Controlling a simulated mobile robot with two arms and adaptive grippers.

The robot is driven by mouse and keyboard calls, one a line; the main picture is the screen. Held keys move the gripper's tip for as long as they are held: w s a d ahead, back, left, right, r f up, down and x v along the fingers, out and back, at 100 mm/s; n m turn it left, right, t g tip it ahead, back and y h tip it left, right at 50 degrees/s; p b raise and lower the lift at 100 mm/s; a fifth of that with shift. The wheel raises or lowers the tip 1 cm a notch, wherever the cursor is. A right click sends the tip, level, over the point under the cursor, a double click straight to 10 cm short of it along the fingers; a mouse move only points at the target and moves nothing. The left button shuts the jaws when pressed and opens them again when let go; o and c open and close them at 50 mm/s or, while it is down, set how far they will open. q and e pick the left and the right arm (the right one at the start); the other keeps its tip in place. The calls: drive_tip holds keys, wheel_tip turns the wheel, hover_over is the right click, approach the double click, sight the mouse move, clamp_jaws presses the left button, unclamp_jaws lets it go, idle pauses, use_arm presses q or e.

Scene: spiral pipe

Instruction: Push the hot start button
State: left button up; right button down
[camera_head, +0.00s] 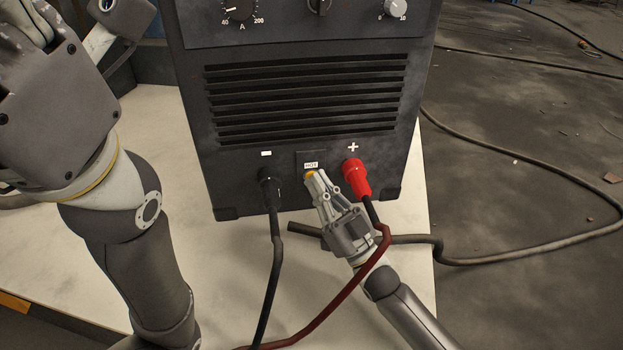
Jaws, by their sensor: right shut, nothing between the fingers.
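The black welding machine (305,85) stands upright on a pale table. Its hot start button sits under a small label reading HOT (311,165), low on the front panel; a bit of yellow (309,175) shows just below the label. My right gripper (315,178) is shut and empty. Its fingertips are at the button and hide most of it; whether they touch it, I cannot tell. My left arm comes in at the left. My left gripper (40,22) is only partly in view at the top left corner, and its fingers are not clear.
A red plug (356,179) sits right beside my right gripper, and its dark red cable (350,280) crosses over my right wrist. A black plug (268,188) with its cable is to the left. The table (215,290) is otherwise largely bare.

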idle(0.3)
drive_tip(key=shift+s+d+p, duration=0.1)
drive_tip(key=shift+s+p, duration=0.3)
drive_tip(key=shift+p, duration=0.05)
drive_tip(key=s+d+p, duration=0.1)
drive_tip(key=s+p, duration=0.2)
drive_tip(key=s, duration=0.3)
drive_tip(key=shift+p, duration=0.35)
drive_tip(key=shift+d, duration=0.1)
idle(2.3)
